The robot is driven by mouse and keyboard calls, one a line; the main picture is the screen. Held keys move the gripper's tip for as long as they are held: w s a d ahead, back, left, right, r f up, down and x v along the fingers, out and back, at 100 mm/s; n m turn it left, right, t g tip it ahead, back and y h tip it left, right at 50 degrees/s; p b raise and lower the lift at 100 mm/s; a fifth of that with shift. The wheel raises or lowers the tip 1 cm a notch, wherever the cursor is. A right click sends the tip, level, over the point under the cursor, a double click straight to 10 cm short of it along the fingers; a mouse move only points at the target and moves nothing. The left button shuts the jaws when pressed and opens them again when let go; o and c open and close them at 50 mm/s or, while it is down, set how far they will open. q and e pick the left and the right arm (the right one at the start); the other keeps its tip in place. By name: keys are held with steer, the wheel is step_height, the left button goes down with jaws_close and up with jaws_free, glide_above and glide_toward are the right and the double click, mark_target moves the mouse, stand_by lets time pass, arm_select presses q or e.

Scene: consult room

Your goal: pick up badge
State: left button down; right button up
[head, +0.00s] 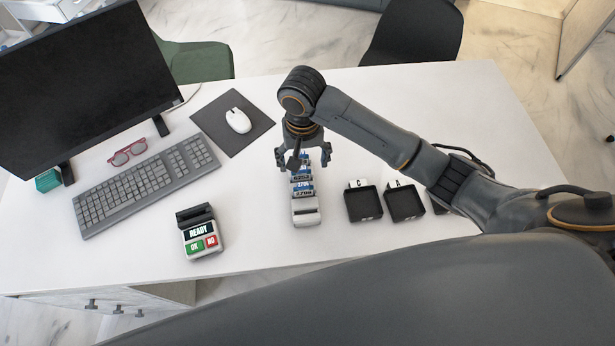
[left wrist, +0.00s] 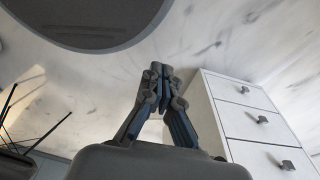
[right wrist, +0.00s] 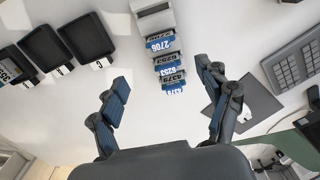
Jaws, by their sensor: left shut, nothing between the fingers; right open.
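Several blue-and-white badges (right wrist: 163,48) with printed numbers such as 2706, 6253 and 4379 stand in a row at a white holder (head: 306,212) on the desk. They also show in the head view (head: 302,186), partly hidden by my right gripper. My right gripper (head: 303,168) points down over the far end of the row, its fingers apart. In the right wrist view the open fingers (right wrist: 163,75) lie either side of the far badges, with nothing held. My left gripper (left wrist: 159,72) is shut and empty, away from the desk top, beside a white drawer unit.
Black trays (head: 364,204) marked C and A stand right of the holder. A READY terminal (head: 201,236), keyboard (head: 146,184), red glasses (head: 127,152), mouse (head: 238,121) on a dark pad and monitor (head: 75,80) are to the left. The desk (head: 262,258) is bare between terminal and holder.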

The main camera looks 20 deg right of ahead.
mark_target(303, 185)
steer(key=f, duration=0.1)
steer(key=s+a+f, duration=0.1)
steer(key=f, duration=0.1)
steer(key=shift+s, duration=0.2)
step_height(303, 185, down, 3)
steer(key=shift+w+d+p, duration=0.1)
steer(key=shift+d+p, duration=0.05)
steer(key=shift+p, duration=0.15)
step_height(303, 185, down, 3)
steer(key=shift+w+d+r+p, duration=0.1)
steer(key=shift+w+p, duration=0.05)
steer(key=shift+p, duration=0.3)
step_height(303, 185, down, 3)
steer(key=shift+r, duration=0.15)
steer(key=shift+w+f+p, duration=0.1)
steer(key=shift+f+p, duration=0.2)
steer(key=shift+f, duration=0.3)
steer(key=c, duration=0.9)
arm_select(q)
steer(key=shift+g, duration=0.3)
steer(key=s, duration=0.1)
steer(key=s+a+r, duration=0.1)
steer(key=s, duration=0.2)
steer(key=shift+s+a+r, duration=0.15)
steer(key=shift+a+r, duration=0.25)
arm_select(e)
steer(key=shift+c, duration=0.3)
